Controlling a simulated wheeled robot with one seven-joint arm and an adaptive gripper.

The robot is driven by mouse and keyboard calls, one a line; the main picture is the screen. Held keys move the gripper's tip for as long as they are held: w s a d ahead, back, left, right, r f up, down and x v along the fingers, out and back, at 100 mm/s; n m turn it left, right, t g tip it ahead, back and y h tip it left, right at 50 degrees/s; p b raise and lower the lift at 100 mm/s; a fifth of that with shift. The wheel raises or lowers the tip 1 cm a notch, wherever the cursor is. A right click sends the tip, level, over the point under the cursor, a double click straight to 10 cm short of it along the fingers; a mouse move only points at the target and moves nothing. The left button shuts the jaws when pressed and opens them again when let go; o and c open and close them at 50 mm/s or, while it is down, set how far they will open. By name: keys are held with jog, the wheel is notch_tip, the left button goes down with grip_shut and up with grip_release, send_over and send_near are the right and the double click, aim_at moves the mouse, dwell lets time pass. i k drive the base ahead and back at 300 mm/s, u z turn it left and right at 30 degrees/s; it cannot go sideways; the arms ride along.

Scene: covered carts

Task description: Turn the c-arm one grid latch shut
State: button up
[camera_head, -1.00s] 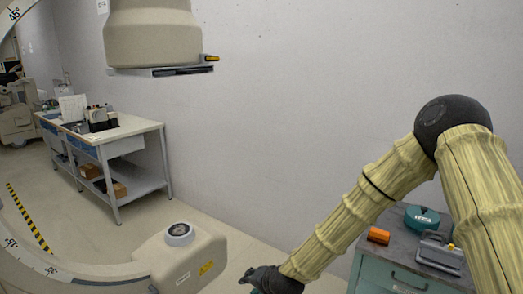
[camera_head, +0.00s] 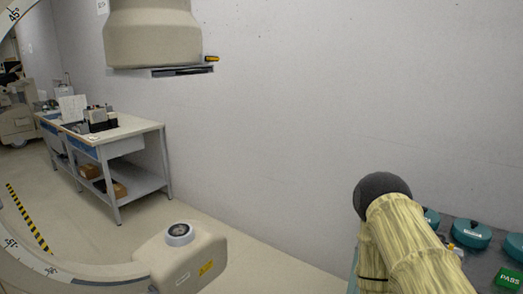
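The C-arm's beige detector head (camera_head: 153,35) hangs at the upper middle left. A flat dark grid plate (camera_head: 165,72) sits under it. A small yellow and black latch (camera_head: 211,59) sticks out at the right end of the plate; its exact setting is too small to tell. The C-arm's lower housing (camera_head: 190,262), with a round dark cap on top, is at the bottom left. My arm, in a yellowish cover, is at the lower right. My gripper is out of the picture, below the frame or hidden behind the arm.
A teal cabinet with a grey top (camera_head: 484,262) stands at the right, carrying round teal cases (camera_head: 472,234) and a green PASS sign (camera_head: 508,279). A workbench (camera_head: 120,133) stands at the left by the wall. The space between detector and arm is clear.

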aim_at(207, 58)
jog(key=z, duration=0.05)
jog(key=k, duration=1.1)
jog(key=u, duration=0.7)
jog(key=i, duration=1.4)
jog(key=z, duration=0.65)
